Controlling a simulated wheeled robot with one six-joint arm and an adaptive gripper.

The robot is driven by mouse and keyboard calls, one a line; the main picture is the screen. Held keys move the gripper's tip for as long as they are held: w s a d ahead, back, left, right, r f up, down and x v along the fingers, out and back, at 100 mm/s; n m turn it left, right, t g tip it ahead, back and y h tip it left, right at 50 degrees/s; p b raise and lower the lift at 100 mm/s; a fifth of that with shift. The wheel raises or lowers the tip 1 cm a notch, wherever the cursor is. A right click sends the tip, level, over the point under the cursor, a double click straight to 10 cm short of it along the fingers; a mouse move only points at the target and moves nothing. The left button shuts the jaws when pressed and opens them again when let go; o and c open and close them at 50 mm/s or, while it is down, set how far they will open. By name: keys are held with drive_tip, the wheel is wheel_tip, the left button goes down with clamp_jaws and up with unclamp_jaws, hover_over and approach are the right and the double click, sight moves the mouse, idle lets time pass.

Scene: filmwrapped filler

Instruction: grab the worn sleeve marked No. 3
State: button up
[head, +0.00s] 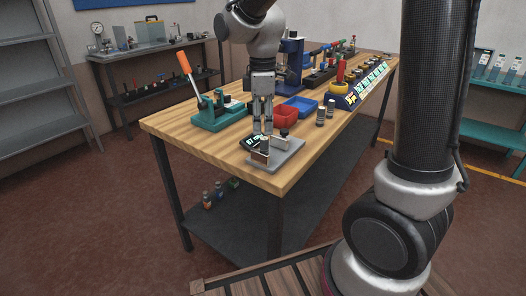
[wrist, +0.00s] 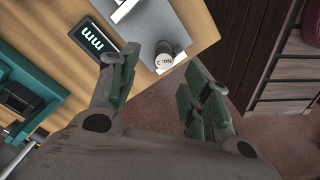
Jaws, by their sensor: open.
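A small grey cylindrical sleeve (wrist: 165,56) with a white top stands on a pale grey plate in the wrist view. Its top label starts with "No."; I cannot read the digit for certain. In the head view a sleeve (head: 264,146) shows just under the fingers, partly dark and small. My gripper (head: 263,129) points down above the near part of the workbench. In the wrist view the gripper (wrist: 157,80) has its fingers spread wide, with nothing between the pads. The sleeve lies beyond the fingertips, roughly in line with the gap, and looks apart from both.
A teal lever press (head: 212,116), a red bin (head: 286,117) and a blue bin (head: 301,106) stand nearby on the workbench (head: 190,143).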

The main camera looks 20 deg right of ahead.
sight(264, 138)
drive_tip(key=f, duration=0.6)
drive_tip(key=shift+s, duration=0.3)
drive_tip(key=shift+r, duration=0.1)
clamp_jaws()
